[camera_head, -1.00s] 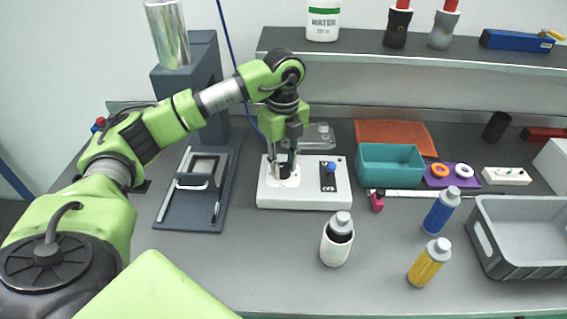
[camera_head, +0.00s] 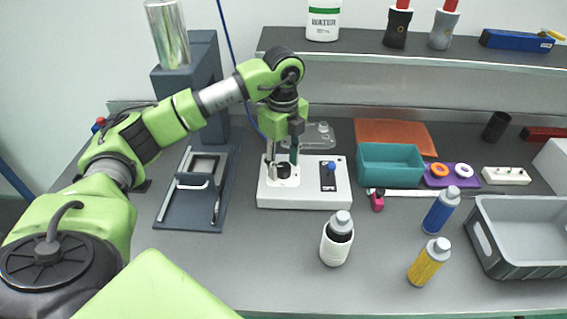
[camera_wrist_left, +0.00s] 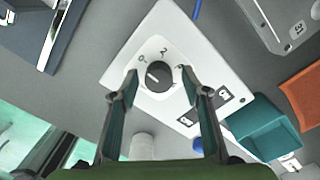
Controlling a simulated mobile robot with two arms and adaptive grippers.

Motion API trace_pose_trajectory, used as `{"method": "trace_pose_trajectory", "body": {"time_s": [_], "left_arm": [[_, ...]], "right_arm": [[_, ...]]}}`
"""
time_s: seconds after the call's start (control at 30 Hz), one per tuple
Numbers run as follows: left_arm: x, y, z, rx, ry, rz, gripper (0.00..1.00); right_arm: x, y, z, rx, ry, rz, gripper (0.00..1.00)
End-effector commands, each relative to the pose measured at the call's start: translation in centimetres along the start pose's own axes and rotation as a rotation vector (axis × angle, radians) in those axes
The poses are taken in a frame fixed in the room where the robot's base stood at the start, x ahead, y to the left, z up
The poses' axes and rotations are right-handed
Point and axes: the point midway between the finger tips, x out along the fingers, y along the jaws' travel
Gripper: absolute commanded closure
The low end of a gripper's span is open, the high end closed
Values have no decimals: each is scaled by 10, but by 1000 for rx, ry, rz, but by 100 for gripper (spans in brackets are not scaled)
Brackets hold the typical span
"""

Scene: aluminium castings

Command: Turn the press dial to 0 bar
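The press dial (camera_head: 284,170) is a round black knob on a white control box (camera_head: 305,199). In the left wrist view the dial (camera_wrist_left: 159,77) carries a short white pointer line on its left part, pointing to the upper left, roughly toward the printed 0. A 2 is printed further along the scale. My left gripper (camera_head: 281,163) points down over the dial and is open. In the wrist view its fingers (camera_wrist_left: 160,77) stand on either side of the dial with a gap on both sides. My right gripper is not in view.
A blue knob (camera_head: 332,167) stands on the box's right part. The dark press (camera_head: 193,205) is to the left. A teal bin (camera_head: 390,165) stands right of the box, and a white bottle (camera_head: 337,245) in front. A shelf (camera_head: 400,57) runs behind.

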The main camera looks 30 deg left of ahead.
Motion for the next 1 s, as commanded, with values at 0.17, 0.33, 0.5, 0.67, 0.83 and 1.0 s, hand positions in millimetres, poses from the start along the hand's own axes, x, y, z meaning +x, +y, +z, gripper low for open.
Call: {"method": "trace_pose_trajectory", "body": {"time_s": [0.17, 0.33, 0.5, 0.67, 0.83, 1.0], "left_arm": [[2, 1, -1, 3, 1, 4, 58], [-2, 1, -1, 4, 2, 4, 58], [-25, 0, -1, 5, 2, 1, 58], [-62, -1, -1, 4, 2, -1, 58], [-98, 0, 0, 2, 1, -1, 58], [-113, 0, 0, 2, -1, 2, 58]], "right_arm": [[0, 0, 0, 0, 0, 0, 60], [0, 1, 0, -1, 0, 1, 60], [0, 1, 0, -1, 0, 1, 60], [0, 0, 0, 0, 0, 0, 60], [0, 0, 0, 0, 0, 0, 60], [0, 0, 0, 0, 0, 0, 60]]}}
